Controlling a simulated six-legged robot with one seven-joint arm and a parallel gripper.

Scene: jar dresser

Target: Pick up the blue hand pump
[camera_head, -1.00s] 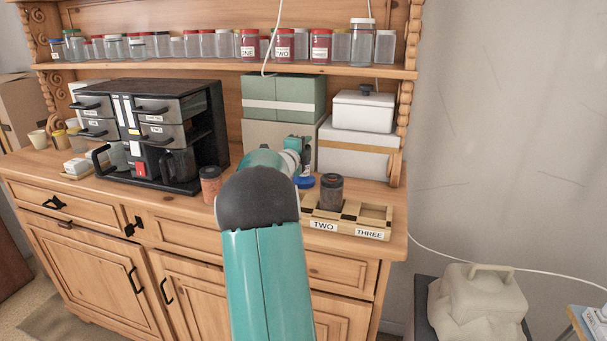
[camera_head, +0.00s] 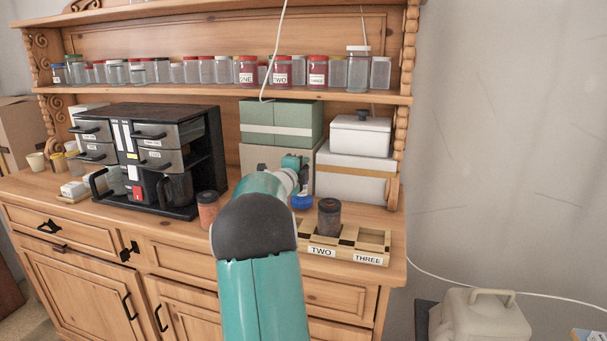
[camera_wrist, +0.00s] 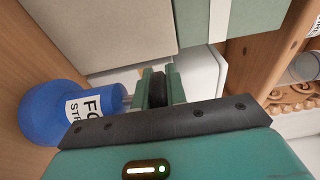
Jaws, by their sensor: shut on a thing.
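The blue hand pump (camera_wrist: 50,112) shows at the left of the wrist view as a round blue bulb with a white lettered label and a narrower neck. My gripper (camera_wrist: 158,90) is shut on the pump at its neck end; the exact contact is partly hidden by the green fingers. In the head view the blue bulb (camera_head: 302,202) shows just below my gripper (camera_head: 292,168), in front of the stacked boxes. Whether the bulb touches the dresser top, I cannot tell.
A dark jar (camera_head: 328,216) stands in a wooden tray (camera_head: 372,246) labelled TWO and THREE, close right. An orange-brown jar (camera_head: 207,209) stands to the left, beside a black drawer unit (camera_head: 205,150). Green (camera_head: 262,120) and white boxes (camera_head: 360,138) stand behind. A jar shelf (camera_head: 200,90) runs above.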

